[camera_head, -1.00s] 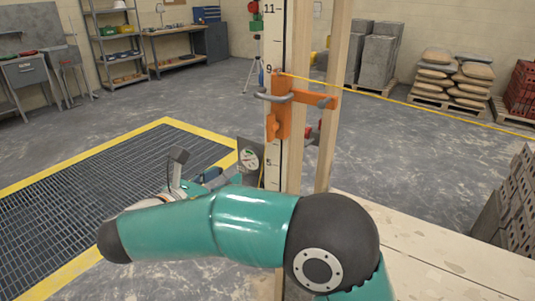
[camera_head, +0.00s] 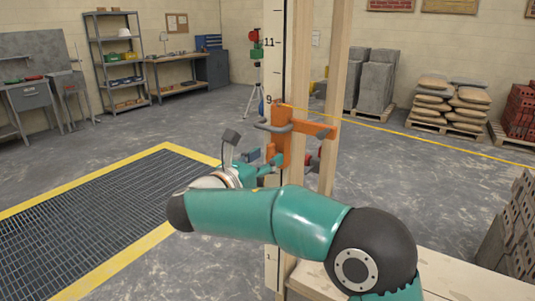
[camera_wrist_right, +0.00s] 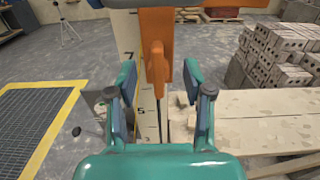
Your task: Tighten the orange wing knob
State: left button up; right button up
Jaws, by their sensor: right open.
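The orange wing knob (camera_wrist_right: 157,62) hangs upright on an orange bracket clamped to a white numbered staff (camera_wrist_right: 150,125). In the head view the bracket (camera_head: 283,135) sits around the staff, and the knob (camera_head: 270,151) shows small on its left side. My right gripper (camera_wrist_right: 159,72) is open, with one finger on each side of the knob in the wrist view. The knob appears between and ahead of the fingertips, and I see no contact. In the head view my right gripper (camera_head: 268,168) is just below the bracket, partly hidden by its own arm. My left gripper is not in view.
Wooden posts (camera_head: 334,90) stand beside and behind the staff. A yellow line (camera_head: 400,132) runs right from the bracket. A pale board surface (camera_head: 455,270) lies at lower right, near stacked blocks (camera_head: 512,235). A yellow-edged floor grate (camera_head: 95,210) lies left.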

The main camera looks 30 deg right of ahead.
jog(key=shift+x, duration=1.4)
jog(key=shift+c, duration=0.3)
